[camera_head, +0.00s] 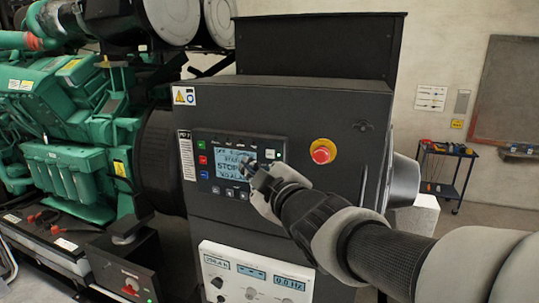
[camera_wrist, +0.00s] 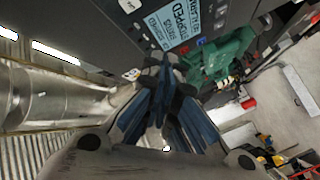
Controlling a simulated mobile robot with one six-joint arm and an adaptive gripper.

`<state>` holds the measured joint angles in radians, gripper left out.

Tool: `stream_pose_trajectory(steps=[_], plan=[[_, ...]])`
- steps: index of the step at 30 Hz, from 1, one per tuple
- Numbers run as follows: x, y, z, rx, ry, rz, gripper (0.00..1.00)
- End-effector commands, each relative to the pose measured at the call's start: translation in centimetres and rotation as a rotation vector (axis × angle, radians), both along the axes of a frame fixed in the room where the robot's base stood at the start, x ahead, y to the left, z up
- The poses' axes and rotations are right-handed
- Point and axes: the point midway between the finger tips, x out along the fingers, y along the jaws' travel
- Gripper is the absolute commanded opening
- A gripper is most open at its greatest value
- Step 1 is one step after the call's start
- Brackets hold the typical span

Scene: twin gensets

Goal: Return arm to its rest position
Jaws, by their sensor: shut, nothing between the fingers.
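My arm (camera_head: 345,232) reaches in from the lower right toward the dark genset control cabinet (camera_head: 285,110). My gripper (camera_head: 256,172) is shut and empty, in front of the lower right part of the controller panel's lit screen (camera_head: 228,162). It covers part of the screen and nearby buttons; I cannot tell whether it touches the panel. In the wrist view the dark blue fingers of my gripper (camera_wrist: 170,72) come together at their tips. The lit screen (camera_wrist: 175,22), showing "STOPPED", appears turned above them.
A red emergency stop button (camera_head: 322,151) sits right of the panel. A white instrument panel (camera_head: 255,277) is below my arm. The green engine (camera_head: 75,140) stands at left. A tool cart (camera_head: 446,165) stands at right, with open floor (camera_head: 475,215) near it.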

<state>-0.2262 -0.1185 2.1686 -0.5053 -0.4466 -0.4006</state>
Motion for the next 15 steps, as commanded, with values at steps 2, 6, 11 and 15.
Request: stream_pose_trajectory(steps=[2, 6, 11, 15], plan=[[-0.5, -1.6, -1.9, 0.012, 0.044, -0.046, 0.0], [-2.9, -6.7, -8.2, 0.069, 0.217, -0.211, 0.0], [-8.7, -12.8, -17.4, 0.179, 0.477, -0.435, 0.0], [-15.2, -16.1, -25.3, 0.286, 0.7, -0.609, 0.0]])
